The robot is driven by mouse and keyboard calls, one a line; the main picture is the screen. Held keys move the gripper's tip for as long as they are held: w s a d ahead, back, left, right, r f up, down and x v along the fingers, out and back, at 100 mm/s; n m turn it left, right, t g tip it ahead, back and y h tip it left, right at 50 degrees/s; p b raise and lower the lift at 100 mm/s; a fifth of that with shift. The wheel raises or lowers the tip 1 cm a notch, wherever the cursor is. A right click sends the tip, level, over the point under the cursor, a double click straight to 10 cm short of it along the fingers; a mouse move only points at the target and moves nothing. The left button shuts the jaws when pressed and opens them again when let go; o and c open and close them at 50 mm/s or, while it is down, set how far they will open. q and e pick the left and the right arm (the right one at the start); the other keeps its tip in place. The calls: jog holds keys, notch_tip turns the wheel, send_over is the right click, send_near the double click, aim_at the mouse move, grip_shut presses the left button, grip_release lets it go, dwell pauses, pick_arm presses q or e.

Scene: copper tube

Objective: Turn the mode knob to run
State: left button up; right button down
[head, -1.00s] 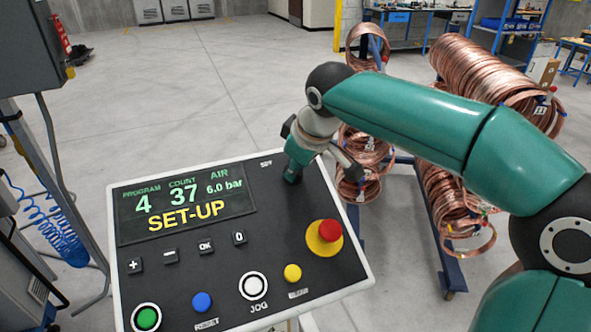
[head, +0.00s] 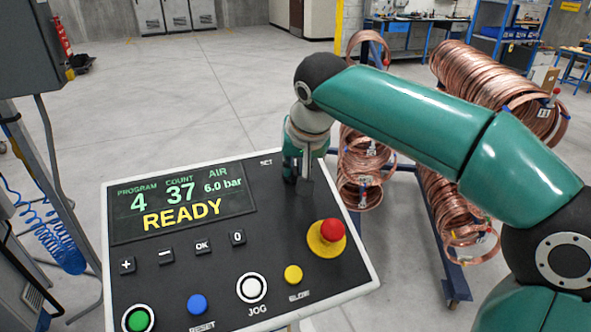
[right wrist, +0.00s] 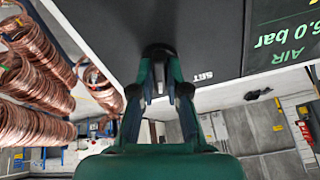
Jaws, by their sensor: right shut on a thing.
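The control panel (head: 187,252) is a dark slanted face with a white rim in the lower left of the head view. Its display (head: 182,211) reads READY in yellow, with program 4, count 37 and air 6.0 bar above. My right gripper (head: 300,180) is at the panel's upper right, beside the SET label (head: 266,162). Its fingers also show in the right wrist view (right wrist: 158,90), shut on the mode knob, which they almost wholly hide. I cannot see the knob's pointer. My left gripper is not in view.
A red emergency button (head: 332,230) on a yellow base sits just below my right gripper. Coloured buttons, such as the white JOG button (head: 252,287), line the panel's lower edge. Racks of copper coils (head: 490,75) stand behind my right arm.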

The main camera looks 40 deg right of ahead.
jog(key=m, duration=0.5)
jog(key=shift+b, duration=0.4)
jog(key=shift+m, duration=0.3)
jog(key=c, duration=1.2)
grip_release()
jog(key=shift+o, duration=0.2)
jog(key=v, duration=1.1)
jog(key=shift+a+r, duration=0.3)
jog(key=shift+r, duration=0.15)
